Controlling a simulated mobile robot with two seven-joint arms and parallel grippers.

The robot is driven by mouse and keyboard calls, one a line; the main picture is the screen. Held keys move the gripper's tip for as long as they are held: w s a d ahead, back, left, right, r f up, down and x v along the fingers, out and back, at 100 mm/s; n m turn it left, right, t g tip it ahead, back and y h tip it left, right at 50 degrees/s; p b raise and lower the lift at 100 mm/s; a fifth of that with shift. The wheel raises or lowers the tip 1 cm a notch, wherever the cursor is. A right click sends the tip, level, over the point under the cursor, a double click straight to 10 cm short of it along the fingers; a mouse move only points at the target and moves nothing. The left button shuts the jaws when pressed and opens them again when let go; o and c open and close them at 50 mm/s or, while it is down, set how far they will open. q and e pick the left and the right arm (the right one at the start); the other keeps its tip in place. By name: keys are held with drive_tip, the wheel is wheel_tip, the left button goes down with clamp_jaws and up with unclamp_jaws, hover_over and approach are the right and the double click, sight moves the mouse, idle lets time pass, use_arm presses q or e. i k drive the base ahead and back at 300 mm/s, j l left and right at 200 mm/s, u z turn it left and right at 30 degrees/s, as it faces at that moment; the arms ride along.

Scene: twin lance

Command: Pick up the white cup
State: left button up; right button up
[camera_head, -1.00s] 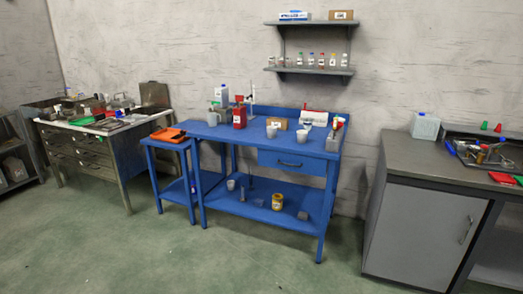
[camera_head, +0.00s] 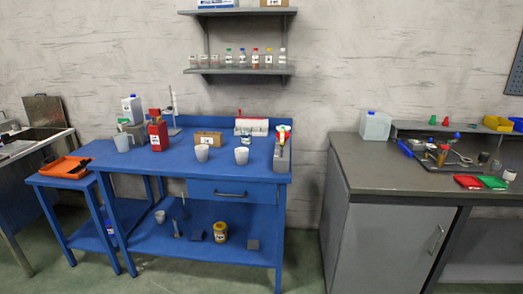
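Two white cups stand upright on the blue table (camera_head: 172,184): one white cup (camera_head: 202,153) near the middle and another white cup (camera_head: 241,156) to its right. A similar pale cup (camera_head: 160,216) sits on the table's lower shelf at the left. A larger pale jug with a handle (camera_head: 124,142) stands at the table's left. I cannot tell which cup is meant. Neither of my grippers shows in the view.
A red canister (camera_head: 157,133), a cardboard box (camera_head: 209,138) and a white bin (camera_head: 251,127) stand behind the cups. A grey holder (camera_head: 282,155) is at the right edge. An orange tray (camera_head: 65,167) lies on the left side table. A grey cabinet (camera_head: 385,230) stands right; green floor lies in front.

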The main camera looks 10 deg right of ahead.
sight(241, 154)
drive_tip(key=i+u, duration=0.3)
drive_tip(key=i, duration=0.2)
drive_tip(key=i+l+u, duration=0.3)
drive_tip(key=i, duration=0.25)
drive_tip(key=i+j+u, duration=0.45)
drive_tip(key=i, duration=0.4)
drive_tip(key=i+j+z, duration=0.2)
drive_tip(key=z, duration=0.15)
drive_tip(key=i+j+z, duration=0.3)
drive_tip(key=j, duration=0.15)
drive_tip(key=j+z, duration=0.35)
drive_tip(key=i+j+z, duration=0.1)
drive_tip(key=j+z, duration=0.25)
drive_tip(key=j, duration=0.1)
